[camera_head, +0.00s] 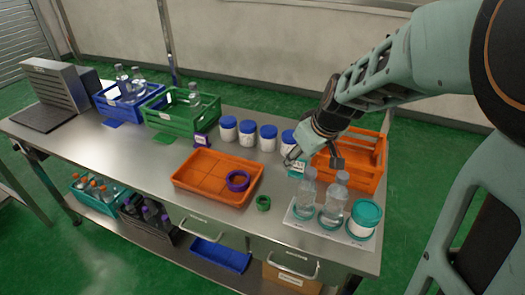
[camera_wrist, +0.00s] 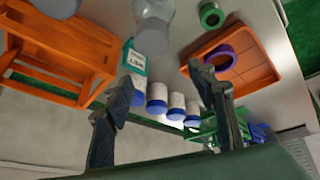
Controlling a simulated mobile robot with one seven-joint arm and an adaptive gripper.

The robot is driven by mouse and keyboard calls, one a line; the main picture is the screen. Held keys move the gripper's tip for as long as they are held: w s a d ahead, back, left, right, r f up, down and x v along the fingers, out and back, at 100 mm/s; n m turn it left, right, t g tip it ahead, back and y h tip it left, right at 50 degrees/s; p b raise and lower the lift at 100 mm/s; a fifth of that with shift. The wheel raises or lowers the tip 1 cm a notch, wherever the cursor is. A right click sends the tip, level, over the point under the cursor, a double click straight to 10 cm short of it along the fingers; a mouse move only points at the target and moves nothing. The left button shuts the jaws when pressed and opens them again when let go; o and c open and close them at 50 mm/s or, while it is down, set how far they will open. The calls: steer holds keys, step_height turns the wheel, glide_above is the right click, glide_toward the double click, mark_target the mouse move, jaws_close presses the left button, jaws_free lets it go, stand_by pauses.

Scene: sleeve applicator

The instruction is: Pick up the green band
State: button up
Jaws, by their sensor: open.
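The green band (camera_head: 263,208) is a small ring on the steel table, just right of the orange tray and left of the white mat with bottles. It also shows at the top of the wrist view (camera_wrist: 212,25), beyond the right finger. My gripper (camera_head: 313,158) is open and empty, above the table's right part near the orange crate, behind and to the right of the band. In the wrist view its two fingers (camera_wrist: 162,76) are spread, with nothing between them touching.
An orange tray (camera_head: 207,200) holds a purple band (camera_head: 237,181). Clear bottles (camera_head: 333,208) and a teal-lidded jar (camera_head: 364,220) stand on a white mat at right. Several blue-lidded jars (camera_head: 247,134) stand behind. An orange crate (camera_head: 372,177) is near my gripper.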

steer(key=g, duration=0.2)
glide_toward(265, 200)
step_height(265, 200, up, 3)
steer(key=s, duration=0.3)
steer(key=shift+n+y, duration=0.4)
steer(key=shift+w+d+b+x, duration=0.1)
steer(key=shift+d+b+x, duration=0.15)
steer(key=shift+x, duration=2.3)
steer(key=shift+w+d+b+x, duration=0.15)
steer(key=shift+b+x, duration=0.1)
steer(key=shift+x, duration=2.3)
steer(key=shift+c, duration=0.6)
steer(key=c, duration=0.7)
